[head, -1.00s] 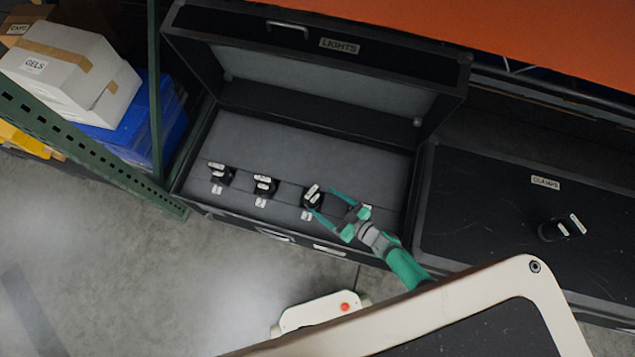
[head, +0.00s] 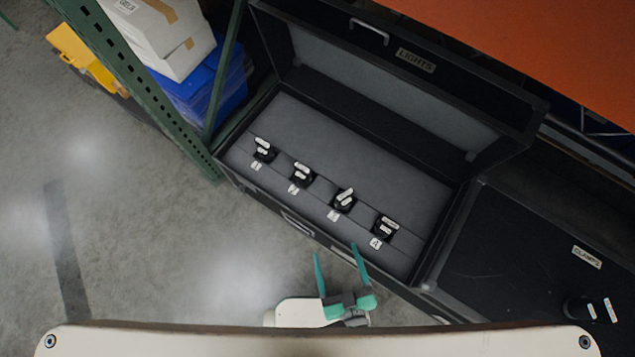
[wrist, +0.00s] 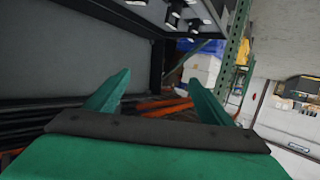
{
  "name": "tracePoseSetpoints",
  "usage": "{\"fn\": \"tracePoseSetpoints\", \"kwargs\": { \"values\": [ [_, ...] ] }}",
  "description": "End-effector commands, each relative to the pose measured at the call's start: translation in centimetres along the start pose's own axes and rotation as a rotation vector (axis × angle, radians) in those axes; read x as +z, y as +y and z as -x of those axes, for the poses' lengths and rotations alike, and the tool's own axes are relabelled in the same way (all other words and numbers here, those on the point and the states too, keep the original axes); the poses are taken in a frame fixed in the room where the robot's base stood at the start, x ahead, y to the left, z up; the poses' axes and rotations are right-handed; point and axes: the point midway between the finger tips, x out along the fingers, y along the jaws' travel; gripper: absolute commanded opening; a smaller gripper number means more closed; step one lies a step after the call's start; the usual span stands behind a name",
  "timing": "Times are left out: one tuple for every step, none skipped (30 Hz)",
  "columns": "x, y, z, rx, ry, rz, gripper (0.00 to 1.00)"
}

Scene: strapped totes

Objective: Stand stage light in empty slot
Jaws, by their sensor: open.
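The open black case labelled LIGHTS (head: 290,115) has a grey foam bed with a row of slots numbered 1 to 4. Black stage lights with white labels stand at slot 1 (head: 264,152), slot 2 (head: 301,177) and slot 3 (head: 343,202). A similar dark labelled body (head: 384,229) sits at slot 4; I cannot tell an empty slot. Another black light (head: 578,307) is on the neighbouring CLAMPS case. My gripper (head: 336,250) is open and empty, in front of the case and apart from the lights. In the wrist view its fingers (wrist: 158,78) are spread, with lights beyond at the top.
The closed CLAMPS case (head: 520,250) adjoins on the right. A green rack post (head: 224,80) stands by the case's left end, with a blue bin (head: 205,98) and white box (head: 165,40) behind. An orange surface (head: 530,40) overhangs upper right. The floor at left is clear.

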Motion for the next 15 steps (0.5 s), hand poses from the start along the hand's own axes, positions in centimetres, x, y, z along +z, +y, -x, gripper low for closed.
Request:
{"fn": "tracePoseSetpoints", "kwargs": {
  "values": [
    [-2.0,-1.0,0.9,0.035,0.005,-0.021,0.75],
    [-3.2,-1.6,1.4,0.053,0.008,-0.03,0.75],
    [-4.7,-2.2,1.8,0.078,0.011,-0.043,0.75],
    [-5.9,-2.7,2.2,0.096,0.014,-0.054,0.75],
    [-7.0,-3.0,2.4,0.113,0.018,-0.064,0.75],
    [-8.5,-3.4,2.7,0.136,0.022,-0.076,0.75],
    [-9.5,-3.7,2.9,0.151,0.026,-0.085,0.75],
    [-10.3,-3.9,3.1,0.165,0.027,-0.091,0.75],
    [-11.4,-4.1,3.2,0.181,0.031,-0.101,0.75],
    [-12.2,-4.2,3.3,0.192,0.034,-0.107,0.75],
    [-12.7,-4.2,3.4,0.201,0.036,-0.11,0.75],
    [-13.3,-4.3,3.5,0.211,0.037,-0.116,0.75],
    [-13.7,-4.3,3.6,0.216,0.038,-0.119,0.75],
    [-14.0,-4.3,3.6,0.22,0.04,-0.121,0.75],
    [-14.2,-4.3,3.6,0.224,0.04,-0.123,0.75]
  ]
}}
